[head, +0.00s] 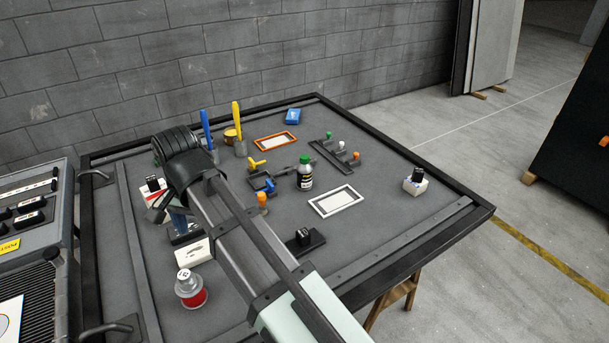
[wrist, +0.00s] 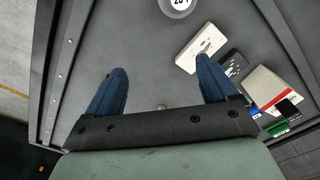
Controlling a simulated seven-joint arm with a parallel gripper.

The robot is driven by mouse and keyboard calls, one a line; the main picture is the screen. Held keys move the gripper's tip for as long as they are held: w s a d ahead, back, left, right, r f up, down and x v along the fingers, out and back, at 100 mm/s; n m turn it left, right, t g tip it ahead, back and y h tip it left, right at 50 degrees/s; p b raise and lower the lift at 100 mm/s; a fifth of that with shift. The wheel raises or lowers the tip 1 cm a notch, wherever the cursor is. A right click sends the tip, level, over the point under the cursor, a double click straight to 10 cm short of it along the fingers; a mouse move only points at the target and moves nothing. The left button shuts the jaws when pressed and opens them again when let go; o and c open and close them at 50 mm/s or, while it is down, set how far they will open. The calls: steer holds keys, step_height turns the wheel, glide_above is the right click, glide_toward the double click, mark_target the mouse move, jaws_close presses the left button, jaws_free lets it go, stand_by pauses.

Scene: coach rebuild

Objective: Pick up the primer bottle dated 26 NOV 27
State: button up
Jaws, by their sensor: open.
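A dark bottle with a green cap and a yellow-marked label (head: 305,175) stands upright near the middle of the bench. A squat red and grey container with a white marked lid (head: 190,290) stands at the front left. A round white lid with dark print (wrist: 178,5) is cut off by the top edge of the wrist view. I cannot read a date on any of these. My gripper (wrist: 165,88) is open, with two blue fingers apart and nothing between them. In the head view my arm largely hides it over the bench's left side.
A white switch plate (wrist: 199,48) and a white-and-red box (wrist: 272,90) lie near my right finger. Blue and yellow-handled tools (head: 237,120) stand at the back. A white frame (head: 336,201) lies on the bench (head: 395,215), whose right front is mostly clear.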

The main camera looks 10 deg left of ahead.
steer(key=w+d+m, duration=0.2)
steer(key=w+d, duration=0.3)
steer(key=w, duration=0.6)
steer(key=w+d+m, duration=0.2)
steer(key=w+d, duration=0.4)
steer(key=w, duration=0.4)
steer(key=w+d+m, duration=0.2)
steer(key=w+d, duration=0.3)
steer(key=w, duration=0.6)
steer(key=m, duration=0.6)
glide_above(305, 157)
steer(key=shift+s+d, duration=0.25)
steer(key=shift+s, duration=0.1)
steer(key=shift+w+a+r+m, duration=0.15)
steer(key=shift+w+m, duration=0.1)
steer(key=shift+m, duration=0.15)
steer(key=m, duration=0.4)
steer(key=shift+w, duration=0.1)
step_height(305, 157, down, 8)
steer(key=shift+r, duration=0.1)
steer(key=shift+w+a+f, duration=0.1)
steer(key=shift+a+f, duration=0.05)
steer(key=shift+f, duration=1.4)
steer(key=shift+w+a+f, duration=0.1)
steer(key=shift+f, duration=1.4)
